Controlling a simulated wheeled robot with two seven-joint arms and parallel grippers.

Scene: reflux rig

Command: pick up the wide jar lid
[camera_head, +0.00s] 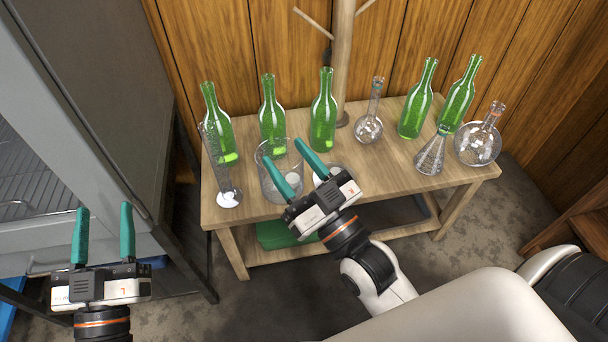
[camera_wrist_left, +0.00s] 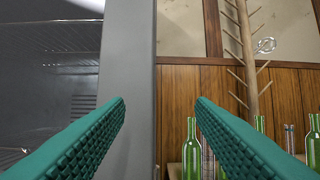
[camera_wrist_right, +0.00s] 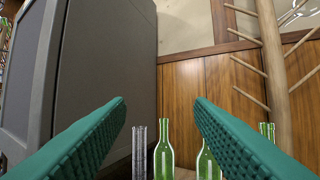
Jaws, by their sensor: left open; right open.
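A pale round flat disc, possibly the wide jar lid (camera_head: 318,181), lies on the wooden table near its front edge, in the head view. It is partly hidden by my right gripper, so I cannot tell for sure what it is. My right gripper (camera_head: 283,152) is open and empty, above the table's front edge, with its fingers over a wide clear glass vessel (camera_head: 270,185) in the picture. My left gripper (camera_head: 104,208) is open and empty, well left of the table, in front of the grey cabinet. Neither wrist view shows the lid.
Several green bottles (camera_head: 272,112) stand on the table (camera_head: 385,180). A tall glass cylinder (camera_head: 219,165) is at the left end. A small flask (camera_head: 369,125), a conical flask (camera_head: 431,155) and a round flask (camera_head: 478,146) stand further right. A wooden peg stand (camera_head: 343,60) rises behind.

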